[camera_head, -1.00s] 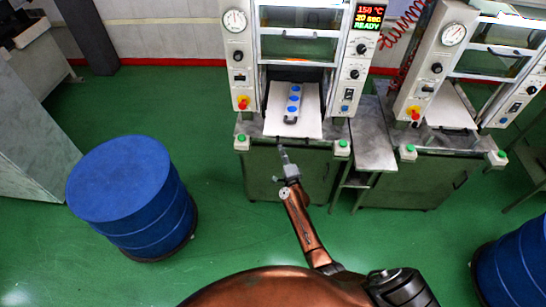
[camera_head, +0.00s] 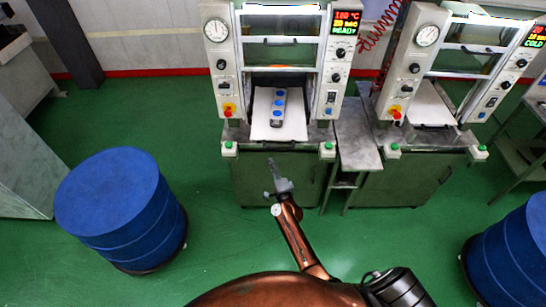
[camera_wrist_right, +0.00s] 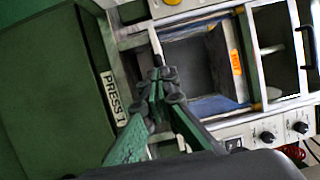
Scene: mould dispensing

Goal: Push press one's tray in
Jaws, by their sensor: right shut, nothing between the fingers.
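Press one (camera_head: 219,75) is the left press in the head view, with a lit display. Its white tray (camera_head: 262,125) sticks out at the front of the opening. A dark strip-shaped mould (camera_head: 278,107) with several blue round spots lies on the tray. My right gripper (camera_head: 271,167) is shut and empty, in front of and below the tray's front edge, with a visible gap in the head view. The wrist view shows its closed fingers (camera_wrist_right: 160,74) near a thin pale strip, perhaps the tray's edge, and the PRESS 1 label (camera_wrist_right: 112,99). My left gripper is not in view.
A second press (camera_head: 408,70) with its own white tray stands to the right, with a grey side table (camera_head: 357,140) between them. Blue drums stand at the left (camera_head: 115,205) and right edge (camera_head: 510,250). Green floor is clear in front of press one.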

